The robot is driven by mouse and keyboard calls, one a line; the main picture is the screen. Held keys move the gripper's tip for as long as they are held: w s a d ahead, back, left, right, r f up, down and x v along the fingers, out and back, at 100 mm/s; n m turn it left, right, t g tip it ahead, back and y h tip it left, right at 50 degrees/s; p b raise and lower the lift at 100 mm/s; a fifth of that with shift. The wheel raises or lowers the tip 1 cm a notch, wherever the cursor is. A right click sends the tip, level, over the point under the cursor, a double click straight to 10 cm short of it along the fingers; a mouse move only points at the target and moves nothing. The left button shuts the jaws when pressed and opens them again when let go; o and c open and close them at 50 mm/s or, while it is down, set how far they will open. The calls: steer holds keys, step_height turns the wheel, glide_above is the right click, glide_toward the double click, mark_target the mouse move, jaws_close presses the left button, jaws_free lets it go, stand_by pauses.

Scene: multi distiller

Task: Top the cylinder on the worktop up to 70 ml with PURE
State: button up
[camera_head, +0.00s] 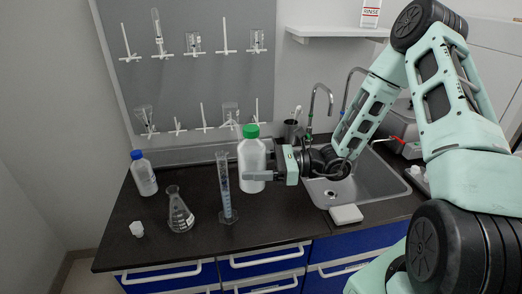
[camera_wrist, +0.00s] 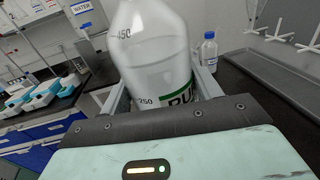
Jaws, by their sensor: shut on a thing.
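A white translucent bottle with a green cap (camera_head: 251,158) is upright just right of the cylinder. My gripper (camera_head: 258,176) is shut around its body from the right. In the wrist view the bottle (camera_wrist: 150,50) shows marks 250 and 450 and a green-edged label beginning "PU"; the rest is hidden. I cannot tell whether its base touches the worktop. The tall clear graduated cylinder (camera_head: 226,187) stands upright on the dark worktop (camera_head: 195,245), left of the bottle and apart from my gripper. Its liquid level is too small to read.
An Erlenmeyer flask (camera_head: 180,214), a blue-capped bottle (camera_head: 144,176) and a small white object (camera_head: 137,229) stand left of the cylinder. A sink (camera_head: 375,190) with taps lies right, a white block (camera_head: 346,214) at its front edge. A pegboard with glassware (camera_head: 195,60) rises behind.

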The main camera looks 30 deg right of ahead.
steer(key=shift+s+a, duration=0.15)
steer(key=shift+f+b, duration=2.85)
steer(key=shift+f, duration=0.55)
steer(key=c, duration=0.3)
steer(key=o, duration=0.5)
steer(key=c, duration=1)
steer(key=shift+c, duration=0.2)
steer(key=o, duration=1.1)
steer(key=shift+c, duration=0.2)
steer(key=c, duration=0.6)
